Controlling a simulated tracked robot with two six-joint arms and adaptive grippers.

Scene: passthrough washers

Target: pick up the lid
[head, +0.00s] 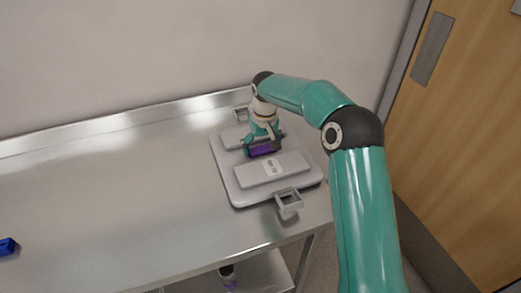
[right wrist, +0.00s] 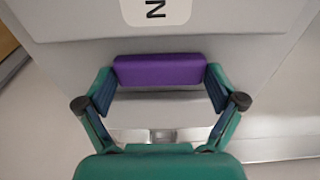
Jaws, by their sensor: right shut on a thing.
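The lid (head: 235,183) is a grey, rounded rectangular plate with raised panels and a loop handle at its front and back ends. It is over the right end of the steel table in the head view. A purple grip bar (head: 264,151) is at its middle. My right gripper (head: 262,148) comes down from above and is shut on this bar. In the right wrist view the purple bar (right wrist: 160,70) sits between the two fingers, with the grey lid (right wrist: 80,50) behind it. I cannot tell whether the lid touches the table. My left gripper is not in view.
The steel table (head: 110,200) is mostly clear, with a raised back edge along the wall. A blue object (head: 7,246) lies at the far left. A dark and purple item (head: 228,275) is on a lower shelf. A wooden door (head: 465,120) stands at the right.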

